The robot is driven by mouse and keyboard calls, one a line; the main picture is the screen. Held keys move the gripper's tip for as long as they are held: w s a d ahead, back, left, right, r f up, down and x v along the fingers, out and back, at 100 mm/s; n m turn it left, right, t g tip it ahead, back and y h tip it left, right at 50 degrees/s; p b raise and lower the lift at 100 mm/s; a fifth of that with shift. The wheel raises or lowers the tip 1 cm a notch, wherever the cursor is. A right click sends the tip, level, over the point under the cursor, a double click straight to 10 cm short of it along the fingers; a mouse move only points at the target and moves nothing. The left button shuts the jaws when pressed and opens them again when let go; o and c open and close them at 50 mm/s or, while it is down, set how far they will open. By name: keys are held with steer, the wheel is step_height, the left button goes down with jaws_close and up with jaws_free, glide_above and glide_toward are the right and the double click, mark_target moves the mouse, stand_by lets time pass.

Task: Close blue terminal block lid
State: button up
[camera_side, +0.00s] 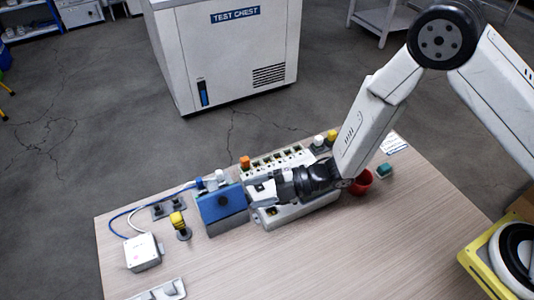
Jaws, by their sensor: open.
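The blue terminal block (210,218) sits left of the middle of the table, with a dark round spot on its upper face. A blue panel that looks like its lid (208,206) slopes over the top; I cannot tell how far it is open. My gripper (252,194) reaches in from the right, its pale fingers pointing left, just right of the block. It is open, and nothing shows between the fingers. I cannot tell whether a fingertip touches the block.
A white socket strip (290,160) with an orange cap lies behind my gripper. A yellow-topped switch (178,222) and a white box (142,252) with cables stand left. A red cup (362,182) and green block (384,170) are right. The table's (320,255) front middle is clear.

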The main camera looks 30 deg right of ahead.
mark_target(226, 201)
steer(key=shift+x, duration=3.9)
steer(key=shift+s, duration=0.15)
jaws_close()
